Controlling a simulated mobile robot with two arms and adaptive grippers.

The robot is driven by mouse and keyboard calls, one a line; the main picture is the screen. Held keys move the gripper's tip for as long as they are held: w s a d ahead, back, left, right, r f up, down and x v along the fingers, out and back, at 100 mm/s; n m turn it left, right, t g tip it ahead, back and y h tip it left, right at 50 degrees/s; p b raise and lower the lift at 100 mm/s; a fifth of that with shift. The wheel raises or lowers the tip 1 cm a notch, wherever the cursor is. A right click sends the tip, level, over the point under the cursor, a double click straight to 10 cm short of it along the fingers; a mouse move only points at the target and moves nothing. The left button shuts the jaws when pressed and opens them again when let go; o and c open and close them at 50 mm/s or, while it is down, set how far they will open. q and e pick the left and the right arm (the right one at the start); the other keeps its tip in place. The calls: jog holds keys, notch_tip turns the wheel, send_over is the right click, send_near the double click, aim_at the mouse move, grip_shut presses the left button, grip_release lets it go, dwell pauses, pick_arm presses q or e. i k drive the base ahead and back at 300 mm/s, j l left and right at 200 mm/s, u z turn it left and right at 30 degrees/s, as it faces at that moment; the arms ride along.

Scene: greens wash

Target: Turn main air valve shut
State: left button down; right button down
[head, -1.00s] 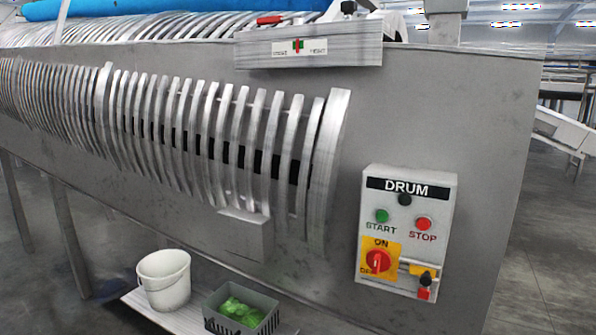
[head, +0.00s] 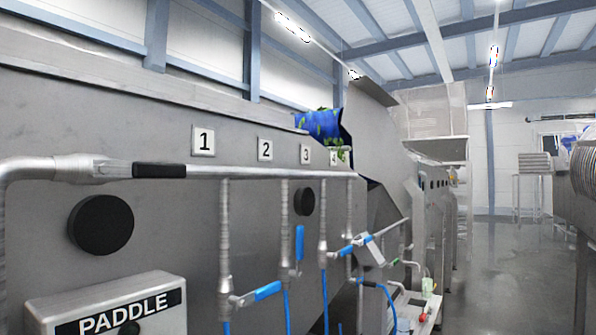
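A grey pipe (head: 262,174) runs level across the front of a steel machine wall. A black handle or sleeve (head: 158,171) lies along it near its left bend; I cannot tell whether this is the main air valve. Thinner pipes drop from it below the number plates. One has a blue lever (head: 256,293) sticking out sideways. Another has a blue lever (head: 299,243) standing upright along its pipe. Further right is another sideways blue lever (head: 345,249) beside a grey and white piece (head: 371,249). Neither of my grippers is in view.
A PADDLE control box (head: 108,308) stands out at lower left. Plates numbered from 1 (head: 203,140) mark the wall. Blue hoses hang below the levers. A bench (head: 408,306) with small items stands further back. The floor aisle (head: 487,262) at right looks clear.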

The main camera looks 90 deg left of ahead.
aim_at(101, 169)
jog(key=k+l+u, duration=0.1)
jog(key=u, duration=3.15)
jog(key=j+z, duration=0.3)
jog(key=k+j, duration=0.05)
jog(key=j, duration=0.05)
